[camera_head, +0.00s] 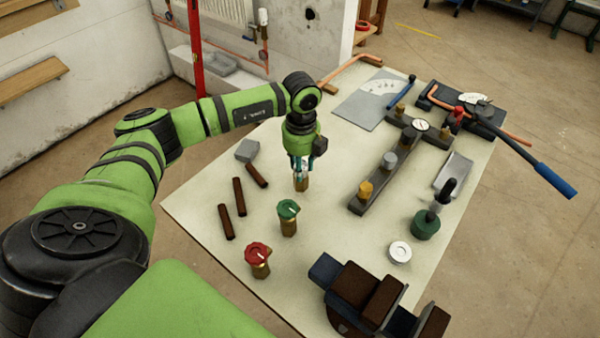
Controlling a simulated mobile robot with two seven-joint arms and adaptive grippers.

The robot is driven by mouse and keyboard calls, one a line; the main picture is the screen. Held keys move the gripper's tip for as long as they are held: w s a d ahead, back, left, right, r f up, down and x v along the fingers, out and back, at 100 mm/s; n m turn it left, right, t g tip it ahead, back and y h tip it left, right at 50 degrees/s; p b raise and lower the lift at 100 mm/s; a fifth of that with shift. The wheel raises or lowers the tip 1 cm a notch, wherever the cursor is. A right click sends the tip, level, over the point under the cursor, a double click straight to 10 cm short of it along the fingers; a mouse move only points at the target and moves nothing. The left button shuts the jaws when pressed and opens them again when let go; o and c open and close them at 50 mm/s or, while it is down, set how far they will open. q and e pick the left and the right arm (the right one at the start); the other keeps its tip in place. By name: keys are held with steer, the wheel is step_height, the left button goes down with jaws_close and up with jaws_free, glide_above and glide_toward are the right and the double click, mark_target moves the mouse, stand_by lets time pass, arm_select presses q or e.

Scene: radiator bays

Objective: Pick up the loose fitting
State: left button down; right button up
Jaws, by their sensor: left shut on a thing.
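The loose fitting (301,184) is a small brass piece near the middle of the table in the head view. My left gripper (300,170) points straight down over it, shut on its upper part. The fingers hide that upper part. The fitting stands upright; I cannot tell whether its bottom touches the table. My right gripper is out of view.
Brass valves with a green cap (288,210) and a red cap (258,255) stand in front. Brown rods (239,190) and a grey block (247,150) lie left. A dark manifold (372,180) with fittings lies right. A vise (372,295) occupies the near edge of the table (340,235).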

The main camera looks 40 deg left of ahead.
arm_select(q)
steer(key=shift+r, duration=0.4)
steer(key=shift+r+p, duration=1.75)
steer(key=shift+r, duration=0.5)
